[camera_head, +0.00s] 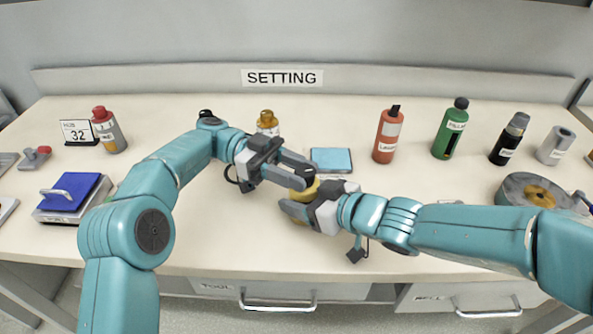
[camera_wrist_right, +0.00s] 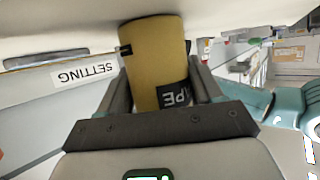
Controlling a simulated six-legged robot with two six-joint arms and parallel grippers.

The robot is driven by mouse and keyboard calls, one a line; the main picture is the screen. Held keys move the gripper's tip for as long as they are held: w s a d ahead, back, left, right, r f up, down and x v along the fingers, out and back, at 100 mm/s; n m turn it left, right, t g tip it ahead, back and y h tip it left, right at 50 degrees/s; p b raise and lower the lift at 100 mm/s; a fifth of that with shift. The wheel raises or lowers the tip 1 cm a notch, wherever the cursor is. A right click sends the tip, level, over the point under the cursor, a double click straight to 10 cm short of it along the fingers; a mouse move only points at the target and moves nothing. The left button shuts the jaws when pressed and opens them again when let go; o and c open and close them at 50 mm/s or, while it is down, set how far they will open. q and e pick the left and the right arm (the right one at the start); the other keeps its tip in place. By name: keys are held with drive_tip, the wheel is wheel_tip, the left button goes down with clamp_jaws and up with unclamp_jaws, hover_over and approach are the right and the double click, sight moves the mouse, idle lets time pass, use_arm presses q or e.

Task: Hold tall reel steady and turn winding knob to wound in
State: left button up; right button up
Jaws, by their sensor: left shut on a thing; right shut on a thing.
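A yellow cylinder (camera_head: 308,190), which I take as the tall reel, stands between my grippers near the middle of the table. In the right wrist view the cylinder (camera_wrist_right: 157,62) has a dark label with upside-down lettering and a small dark piece at its left side. My right gripper (camera_head: 294,204) is shut on the cylinder's body, one finger on each side. My left gripper (camera_head: 308,172) is shut at its upper part, from the left. The fingers hide much of the cylinder, and I cannot clearly make out the winding knob.
A light blue pad (camera_head: 331,160) lies just behind the grippers. Red (camera_head: 388,138) and green (camera_head: 450,130) bottles stand at the back right. The front middle is clear.

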sight(297, 168)
idle(0.4)
use_arm(q)
drive_tip(key=o, duration=1)
drive_tip(key=shift+o, duration=0.2)
drive_tip(key=shift+r, duration=0.1)
wheel_tip(297, 168, up, 10)
drive_tip(key=shift+f, duration=0.1)
